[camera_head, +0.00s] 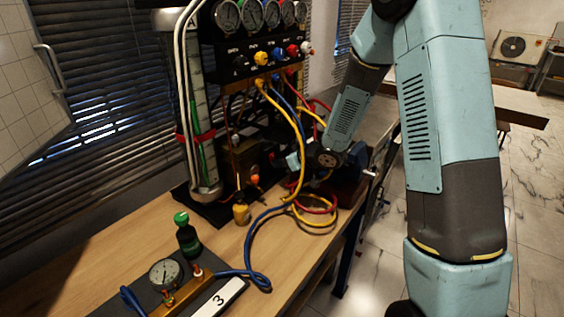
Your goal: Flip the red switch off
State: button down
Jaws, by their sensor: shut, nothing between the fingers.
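I cannot single out a red switch with certainty. A red knob (293,50) shows in the row of colored knobs under the gauges, and a small orange-red part (255,179) stands low at the front of the rig. My arm reaches down from the upper right. My gripper (283,161) is low beside the rig, small and partly hidden behind the yellow and blue hoses. It is shut and holds nothing. Its fingertips are hard to make out, and I cannot tell whether they touch anything.
The gauge rig (250,45) stands on the wooden table (120,265). Yellow (302,150), blue and red hoses hang and coil at the table's right edge. Open floor lies to the right.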

jog(key=shift+w+a+r, duration=0.1)
jog(key=shift+a+r, duration=0.15)
jog(key=shift+r, duration=0.65)
jog(key=shift+d, duration=0.1)
